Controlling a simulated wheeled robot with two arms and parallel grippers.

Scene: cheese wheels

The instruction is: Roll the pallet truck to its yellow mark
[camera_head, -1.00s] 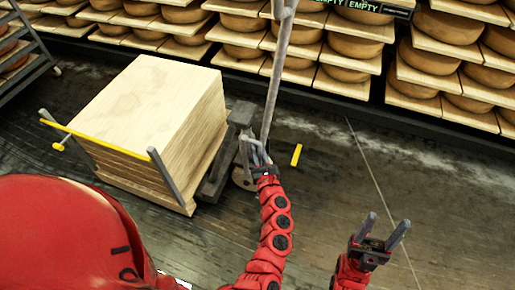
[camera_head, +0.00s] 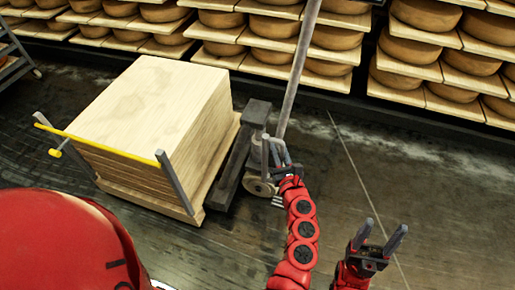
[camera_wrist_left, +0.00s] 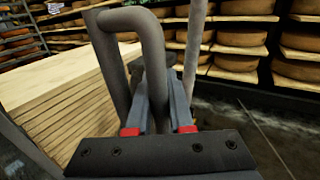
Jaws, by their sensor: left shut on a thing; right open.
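The pallet truck (camera_head: 233,172) stands at the left of the head view, loaded with a stack of pale boards (camera_head: 150,100). Its long grey pole (camera_head: 300,65) rises toward the shelves, and a small wheel (camera_head: 260,187) shows at its base. My left gripper (camera_head: 276,155) is shut on a grey bar of the truck beside this wheel. In the left wrist view the fingers (camera_wrist_left: 166,105) close by a bent grey tube (camera_wrist_left: 150,50). The yellow floor mark does not show now. My right gripper (camera_head: 380,240) is open and empty over the floor at right.
A yellow rail (camera_head: 98,140) between grey posts runs along the stack's near side. Racks of cheese wheels (camera_head: 335,38) line the back. A dark rack (camera_head: 15,50) stands at far left. The dark floor (camera_head: 440,190) at right is clear.

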